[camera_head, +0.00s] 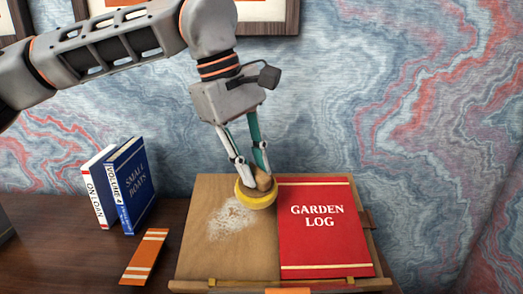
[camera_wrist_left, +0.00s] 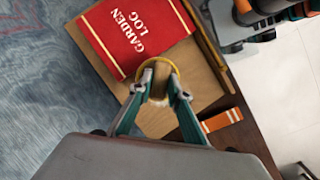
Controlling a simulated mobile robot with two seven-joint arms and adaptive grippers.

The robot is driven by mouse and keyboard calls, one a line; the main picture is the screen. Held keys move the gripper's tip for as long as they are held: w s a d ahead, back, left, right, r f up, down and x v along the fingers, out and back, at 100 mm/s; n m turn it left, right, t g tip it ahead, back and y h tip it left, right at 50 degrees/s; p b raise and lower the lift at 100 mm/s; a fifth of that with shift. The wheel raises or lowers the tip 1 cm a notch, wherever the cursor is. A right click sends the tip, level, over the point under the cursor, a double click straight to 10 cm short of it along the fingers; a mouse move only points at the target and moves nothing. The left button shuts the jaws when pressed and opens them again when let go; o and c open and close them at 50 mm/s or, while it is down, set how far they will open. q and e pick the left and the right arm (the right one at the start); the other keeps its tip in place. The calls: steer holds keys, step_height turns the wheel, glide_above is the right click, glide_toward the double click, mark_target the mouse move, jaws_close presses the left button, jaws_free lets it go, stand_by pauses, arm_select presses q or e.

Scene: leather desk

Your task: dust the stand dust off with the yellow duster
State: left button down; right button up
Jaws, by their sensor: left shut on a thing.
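The yellow duster (camera_head: 257,196) has a tan knob and a round yellow rim. My left gripper (camera_head: 253,184) is shut on its knob and holds it at the upper middle of the wooden stand (camera_head: 240,262). In the left wrist view the duster (camera_wrist_left: 158,104) sits between the fingertips (camera_wrist_left: 160,82). A pale patch of dust (camera_head: 231,218) lies on the stand's left half, just left of and below the duster. I cannot tell whether the duster touches the board. My right gripper is not clearly seen.
A red Garden Log book (camera_head: 322,236) rests on the stand's right half, close beside the duster. Blue (camera_head: 131,187) and white (camera_head: 96,190) books stand upright on the desk at left. An orange striped bookmark-like strip (camera_head: 145,257) lies flat in front of them.

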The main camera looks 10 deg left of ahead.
arm_select(q)
steer(key=shift+w, duration=0.25)
steer(key=shift+f, duration=0.7)
steer(key=f, duration=0.1)
steer(key=w+f, duration=0.1)
steer(key=f, duration=0.1)
steer(key=shift+w+a+f, duration=0.15)
steer(key=shift+w+f+b, duration=0.15)
steer(key=shift+f+b, duration=0.2)
steer(key=shift+f, duration=0.05)
arm_select(e)
steer(key=shift+w+a+r, duration=0.1)
steer(key=shift+w+a, duration=0.1)
steer(key=shift+a, duration=0.15)
arm_select(q)
steer(key=shift+w+f, duration=0.15)
steer(key=shift+f, duration=0.15)
arm_select(e)
steer(key=shift+s+d+f, duration=0.1)
steer(key=shift+s+f, duration=0.05)
steer(key=shift+f, duration=0.15)
arm_select(q)
steer(key=shift+w+a+f, duration=0.1)
steer(key=shift+w+f, duration=0.1)
steer(key=shift+f, duration=0.45)
